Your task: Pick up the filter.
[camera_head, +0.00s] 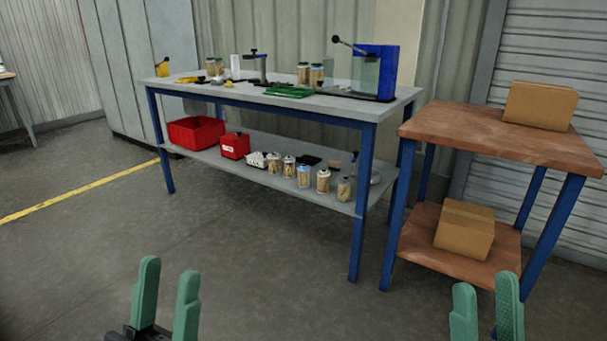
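Several clear cylinders with tan contents, which look like filter cartridges, stand upright in a row on the lower shelf of the workbench; one with a blue band is this filter cartridge (304,176). More similar cylinders (303,74) stand on the bench top. I cannot tell which one is the task's filter. My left gripper (168,278) is open and empty at the bottom left, well short of the bench. My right gripper (487,295) is open and empty at the bottom right, in front of the wooden table.
The grey workbench (230,95) has blue legs. Its lower shelf also holds a red bin (195,132) and a red box (235,146). A blue device (386,70) stands on top. A wooden table (470,140) holds cardboard boxes (540,105). The floor before the bench is clear.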

